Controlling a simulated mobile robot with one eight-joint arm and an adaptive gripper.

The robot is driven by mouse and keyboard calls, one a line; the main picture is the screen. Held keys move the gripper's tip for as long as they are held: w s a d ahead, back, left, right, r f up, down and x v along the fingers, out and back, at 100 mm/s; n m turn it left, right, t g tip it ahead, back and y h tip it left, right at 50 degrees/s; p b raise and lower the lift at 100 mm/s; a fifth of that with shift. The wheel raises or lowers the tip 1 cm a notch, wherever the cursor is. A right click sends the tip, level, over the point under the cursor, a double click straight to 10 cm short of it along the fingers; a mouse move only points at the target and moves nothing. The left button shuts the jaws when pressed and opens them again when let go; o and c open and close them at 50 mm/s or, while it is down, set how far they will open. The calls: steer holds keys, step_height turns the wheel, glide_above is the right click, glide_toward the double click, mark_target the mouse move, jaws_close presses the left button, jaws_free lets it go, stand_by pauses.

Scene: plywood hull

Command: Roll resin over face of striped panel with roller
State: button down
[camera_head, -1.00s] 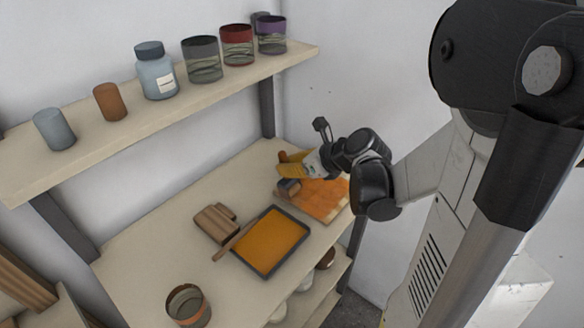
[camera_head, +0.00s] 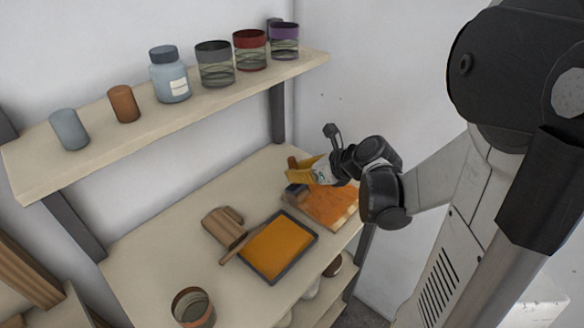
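The striped panel (camera_head: 338,206) lies flat at the far right end of the bench, its face orange with paler patches. My gripper (camera_head: 297,174), with yellow fingers, is over the panel's far left corner. It appears shut on the roller (camera_head: 297,192). The brown handle end shows just beyond the fingers, and the dark roller head shows below them at the panel's left edge. The fingers hide the middle of the roller. I cannot tell whether the head touches the panel face.
A dark-rimmed tray of orange resin (camera_head: 279,246) sits left of the panel, with a wooden stick at its left edge. A brown wooden block (camera_head: 224,228) and an open can (camera_head: 192,308) are further left. A shelf (camera_head: 95,147) with jars and cans overhangs the back.

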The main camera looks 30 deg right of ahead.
steer(key=s+d, duration=0.4)
steer(key=s, duration=0.7)
steer(key=shift+p, duration=0.3)
stand_by(1.0)
steer(key=shift+s, duration=0.1)
step_height(320, 180, up, 6)
steer(key=p, duration=0.5)
